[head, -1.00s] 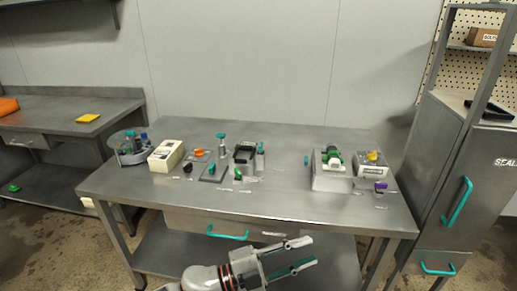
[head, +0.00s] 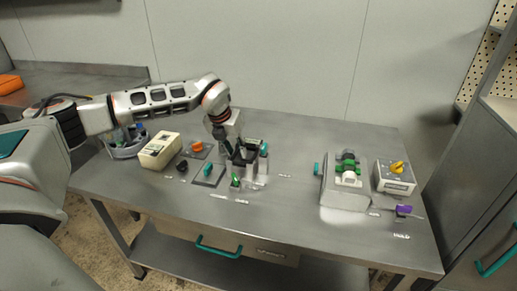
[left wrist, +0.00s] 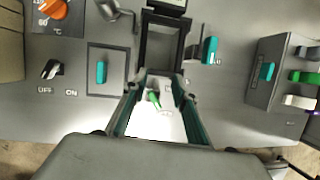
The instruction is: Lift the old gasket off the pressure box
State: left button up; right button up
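Whether the fingers touch the gasket cannot be told. My right gripper is out of view.
A teal-handled post (left wrist: 210,50) stands close right of the box. An orange knob (head: 197,146), a black switch (head: 182,166) and a cream case (head: 160,150) lie left. A grey fixture with green parts (head: 346,180) stands right, beyond clear bench.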

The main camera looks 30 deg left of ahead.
aim_at(235, 153)
pick_arm(q)
jog(key=shift+n+y, duration=0.3)
jog(key=shift+y, duration=0.3)
jog(key=a, duration=0.1)
jog(key=w+a+r, duration=0.1)
jog(key=a+r, duration=0.1)
jog(key=shift+w+a+r, duration=0.1)
jog(key=shift+w+a, duration=0.25)
jog(key=shift+a, duration=0.05)
jog(key=shift+w+a+f, duration=0.2)
jog(key=shift+w+f, duration=0.05)
jog(key=shift+f, duration=0.4)
jog(key=shift+d+x, duration=0.15)
jog(key=shift+x, duration=1.4)
jog(key=shift+d+x, duration=0.1)
jog(key=shift+x, duration=1.45)
grip_shut()
